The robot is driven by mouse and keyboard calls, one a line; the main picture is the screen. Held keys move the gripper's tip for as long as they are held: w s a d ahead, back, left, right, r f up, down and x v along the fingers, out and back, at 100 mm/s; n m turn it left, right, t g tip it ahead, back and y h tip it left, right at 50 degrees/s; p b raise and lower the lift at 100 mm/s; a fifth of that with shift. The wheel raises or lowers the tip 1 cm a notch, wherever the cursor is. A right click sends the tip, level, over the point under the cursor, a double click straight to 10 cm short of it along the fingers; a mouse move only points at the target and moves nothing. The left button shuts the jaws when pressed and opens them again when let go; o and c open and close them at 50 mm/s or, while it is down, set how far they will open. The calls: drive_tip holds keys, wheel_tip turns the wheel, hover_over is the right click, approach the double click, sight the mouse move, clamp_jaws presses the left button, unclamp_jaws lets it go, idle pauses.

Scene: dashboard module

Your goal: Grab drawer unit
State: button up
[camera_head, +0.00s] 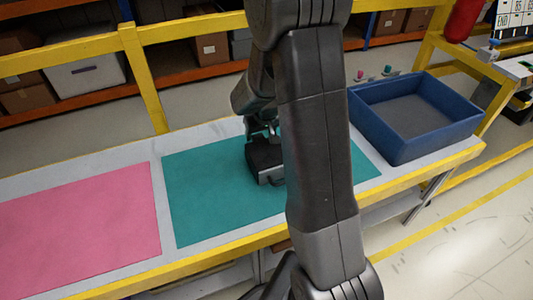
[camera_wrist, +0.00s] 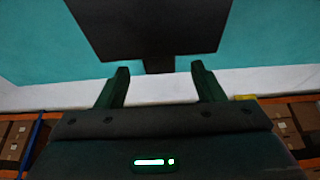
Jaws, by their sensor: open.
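The drawer unit is a small dark box (camera_head: 265,161) with a light front edge and a handle, lying on the teal mat (camera_head: 205,195). My arm hides part of the mat and the area to the right of the box. In the wrist view the drawer unit (camera_wrist: 150,25) is a dark shape at the top, just beyond the fingers.
A pink mat (camera_head: 80,230) lies to the left. A blue open bin (camera_head: 420,150) stands at the right end of the table (camera_head: 160,150). Small pegs (camera_head: 387,71) stand behind the bin. A yellow rail (camera_head: 140,75) and shelves with boxes (camera_head: 85,75) are behind.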

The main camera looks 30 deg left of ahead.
sight(259, 138)
drive_tip(key=shift+x, duration=3.15)
drive_tip(key=shift+d, duration=0.1)
drive_tip(key=c, duration=1.3)
